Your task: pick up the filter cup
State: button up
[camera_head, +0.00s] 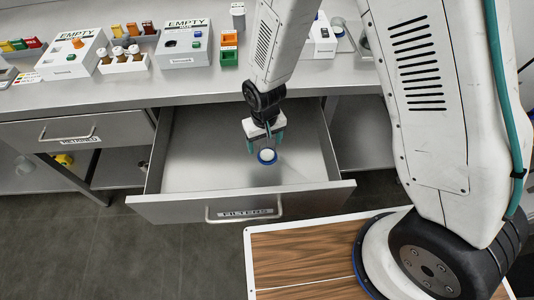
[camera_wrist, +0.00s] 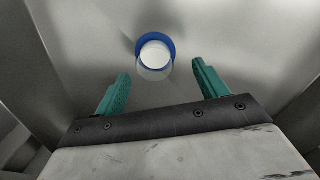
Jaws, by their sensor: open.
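The filter cup (camera_head: 267,156) is a small white cup with a blue rim. It is in the open drawer labelled FILTERS (camera_head: 178,180). In the wrist view the filter cup (camera_wrist: 155,52) stands ahead of the fingertips, near the middle between them. My gripper (camera_head: 264,142) is over the drawer, right by the cup in the head view. In the wrist view my gripper (camera_wrist: 162,78) has its two teal fingers wide apart with nothing between them. I cannot tell the exact height of the fingers above the drawer floor.
The drawer walls stand around my gripper, with the front panel (camera_head: 170,208) on the near side. The counter (camera_head: 130,90) behind holds two white boxes marked EMPTY (camera_head: 185,45), vial racks (camera_head: 123,62) and colored bins (camera_head: 229,57). Another drawer (camera_head: 70,133) is at left.

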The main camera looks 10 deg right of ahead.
aim_at(267, 151)
jog(key=f, duration=0.3)
jog(key=shift+s+d+f, duration=0.1)
jog(key=shift+d+f, duration=0.3)
jog(key=shift+f, duration=0.55)
jog(key=c, duration=0.8)
